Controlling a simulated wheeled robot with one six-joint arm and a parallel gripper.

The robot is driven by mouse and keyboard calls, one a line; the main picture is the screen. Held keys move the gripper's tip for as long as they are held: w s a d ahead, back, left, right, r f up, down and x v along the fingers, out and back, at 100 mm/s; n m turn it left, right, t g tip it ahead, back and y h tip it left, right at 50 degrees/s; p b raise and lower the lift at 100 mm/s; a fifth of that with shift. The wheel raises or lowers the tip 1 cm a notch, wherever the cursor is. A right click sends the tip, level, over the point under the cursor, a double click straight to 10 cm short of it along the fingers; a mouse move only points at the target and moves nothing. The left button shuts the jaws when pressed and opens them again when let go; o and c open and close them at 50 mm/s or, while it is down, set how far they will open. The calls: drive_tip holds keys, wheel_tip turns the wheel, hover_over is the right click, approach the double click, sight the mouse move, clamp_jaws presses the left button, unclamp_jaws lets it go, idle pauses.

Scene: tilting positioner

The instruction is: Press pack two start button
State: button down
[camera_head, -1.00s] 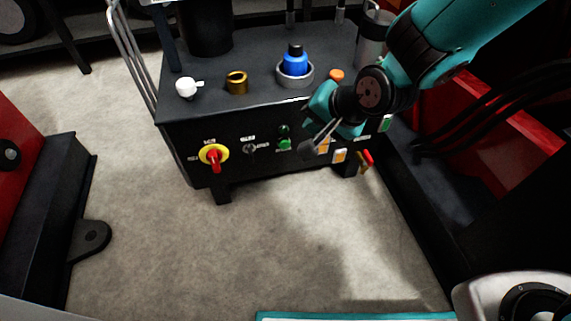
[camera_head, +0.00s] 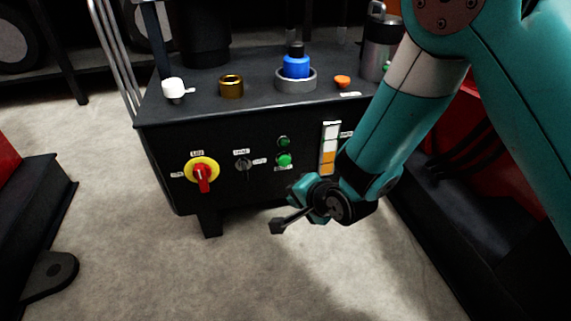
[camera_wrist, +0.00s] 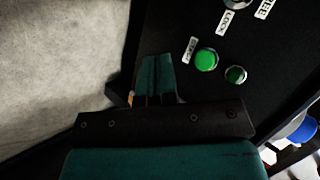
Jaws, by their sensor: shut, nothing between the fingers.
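The control box (camera_head: 225,140) has a black front panel with a bright green button (camera_head: 284,160) below a darker green button or lamp (camera_head: 284,141). In the wrist view, the bright green button (camera_wrist: 206,60) and the darker one (camera_wrist: 235,74) lie right of my gripper (camera_wrist: 157,62). A small label sits beside the bright button; I cannot make out a pack number. In the head view, my gripper (camera_head: 278,226) is shut and empty. It appears below the green buttons, apart from them.
A red rotary switch on a yellow disc (camera_head: 202,173) and a small selector (camera_head: 242,164) are left of the buttons. A white-and-orange gauge (camera_head: 329,150) is right. A white knob (camera_head: 173,88), brass ring (camera_head: 231,86) and blue-topped part (camera_head: 296,68) stand on top. Floor in front is clear.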

drive_tip(key=w+a, duration=0.2)
drive_tip(key=w, duration=0.6)
drive_tip(key=shift+w+a+b, duration=0.2)
drive_tip(key=shift+b, duration=0.2)
idle(1.8)
drive_tip(key=shift+w+a, duration=0.1)
drive_tip(key=shift+w, duration=0.3)
drive_tip(key=shift+w+a+p, duration=0.15)
drive_tip(key=shift+w+p, duration=0.15)
drive_tip(key=shift+w, duration=0.15)
idle(0.6)
drive_tip(key=shift+s, duration=0.15)
drive_tip(key=shift+s+d+p, duration=0.25)
drive_tip(key=shift+s+p, duration=0.1)
drive_tip(key=shift+s, duration=0.35)
drive_tip(key=shift+s+d+p, duration=0.25)
drive_tip(key=shift+s, duration=0.55)
drive_tip(key=shift+s+d+p, duration=0.2)
drive_tip(key=shift+s, duration=0.65)
drive_tip(key=shift+s+d+p, duration=0.25)
drive_tip(key=shift+s, duration=0.55)
